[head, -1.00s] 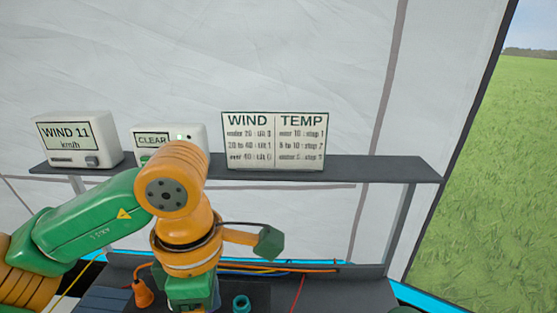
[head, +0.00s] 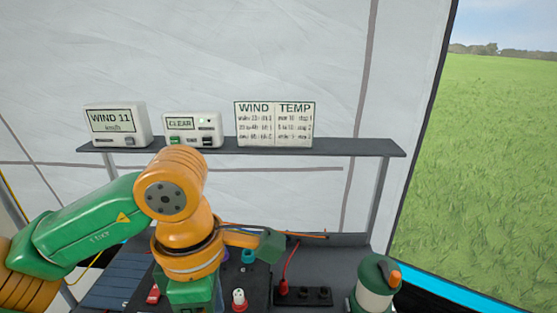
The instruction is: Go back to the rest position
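My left arm (head: 90,225), green and orange, comes in from the left and bends down in front of the counter. Its lower green section (head: 190,292) runs out at the bottom edge. A short orange piece with a green block (head: 270,246) sticks out to the right from the wrist area. I cannot make out the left gripper's fingertips. My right arm and gripper are not in view.
A shelf (head: 350,148) holds a wind display (head: 115,121), a CLEAR display box (head: 193,128) and a WIND/TEMP chart (head: 274,124). Below are a blue panel (head: 115,285), a red-plugged socket strip (head: 303,296) and a green-topped lantern-like object (head: 376,285). Grass lies right.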

